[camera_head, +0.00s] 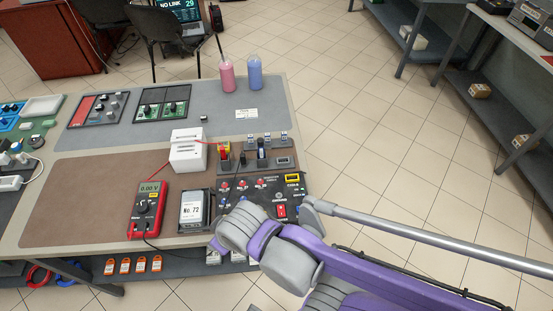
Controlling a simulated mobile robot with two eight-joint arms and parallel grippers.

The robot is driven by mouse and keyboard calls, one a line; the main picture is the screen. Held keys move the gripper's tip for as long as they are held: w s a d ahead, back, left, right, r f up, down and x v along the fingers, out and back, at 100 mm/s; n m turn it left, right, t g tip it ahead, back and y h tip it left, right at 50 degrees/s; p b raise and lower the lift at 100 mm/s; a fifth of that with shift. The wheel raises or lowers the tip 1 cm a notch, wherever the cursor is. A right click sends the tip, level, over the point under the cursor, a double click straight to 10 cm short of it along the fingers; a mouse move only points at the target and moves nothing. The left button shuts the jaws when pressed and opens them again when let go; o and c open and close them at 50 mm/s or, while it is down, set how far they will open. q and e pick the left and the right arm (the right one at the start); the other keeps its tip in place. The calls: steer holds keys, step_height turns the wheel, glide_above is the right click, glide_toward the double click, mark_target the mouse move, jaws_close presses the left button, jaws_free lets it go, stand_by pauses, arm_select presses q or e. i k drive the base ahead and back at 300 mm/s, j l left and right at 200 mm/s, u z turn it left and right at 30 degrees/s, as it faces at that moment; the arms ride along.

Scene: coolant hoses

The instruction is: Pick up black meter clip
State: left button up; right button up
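A red multimeter (147,209) reading 0.00 V lies on the brown mat. A thin black lead runs from its lower end to the right, toward my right arm. The black meter clip cannot be made out clearly; the lead's far end is lost near the arm. A red lead runs from the meter past the white boxes toward the control panel. My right gripper (237,228) is at the table's front edge, over the near side of the panel (270,188). Its fingertips cannot be made out. My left gripper is not in view.
A black-and-white device labelled No. 72 (193,209) stands between meter and panel. Floor right of the table is clear up to the shelves.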

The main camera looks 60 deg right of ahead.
mark_target(243, 157)
steer(key=z, duration=1.6)
steer(key=i+j+u, duration=0.2)
steer(key=j, duration=0.2)
steer(key=i+j+u, duration=0.2)
steer(key=j, duration=0.2)
